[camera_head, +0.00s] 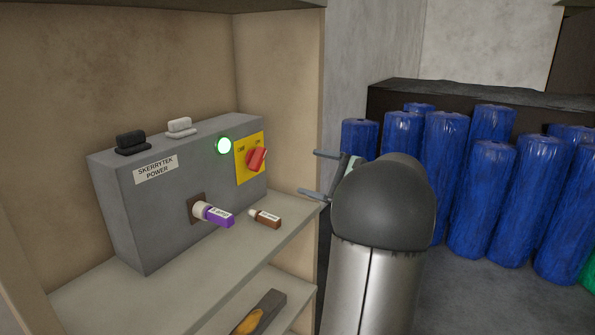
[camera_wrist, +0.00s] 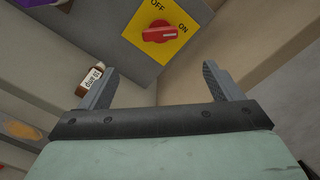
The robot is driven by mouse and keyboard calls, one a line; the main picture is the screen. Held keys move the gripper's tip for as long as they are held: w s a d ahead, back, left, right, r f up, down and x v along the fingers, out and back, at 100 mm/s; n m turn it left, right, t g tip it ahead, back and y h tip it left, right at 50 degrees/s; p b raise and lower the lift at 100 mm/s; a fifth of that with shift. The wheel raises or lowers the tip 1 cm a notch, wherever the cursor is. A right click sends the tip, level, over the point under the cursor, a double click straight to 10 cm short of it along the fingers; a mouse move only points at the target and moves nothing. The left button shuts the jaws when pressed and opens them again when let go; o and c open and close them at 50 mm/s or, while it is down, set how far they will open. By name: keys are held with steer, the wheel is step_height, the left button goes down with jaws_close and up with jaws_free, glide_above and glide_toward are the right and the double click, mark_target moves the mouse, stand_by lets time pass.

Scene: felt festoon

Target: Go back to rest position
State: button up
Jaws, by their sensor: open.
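My gripper (camera_head: 318,174) is open and empty in the head view, to the right of the grey power box and apart from it. In the wrist view my gripper (camera_wrist: 166,88) shows its two fingers spread with nothing between them. The grey power box (camera_head: 140,215) stands on a shelf. Its red rotary switch (camera_head: 257,158) sits on a yellow plate; in the wrist view the switch (camera_wrist: 160,33) lies beyond the fingers, near the ON and OFF words. A green lamp (camera_head: 223,145) on the box is lit. A purple-labelled fuse (camera_head: 214,214) sits in the box's front socket.
A brown fuse (camera_head: 265,218) lies loose on the shelf (camera_head: 190,258). Black (camera_head: 131,143) and white (camera_head: 180,127) pieces sit on the box top. The cabinet's side wall (camera_head: 302,90) stands close to my gripper. Several blue rolls (camera_head: 442,150) stand at the right.

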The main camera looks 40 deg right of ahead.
steer(key=shift+s+d, duration=0.15)
steer(key=shift+s, duration=0.55)
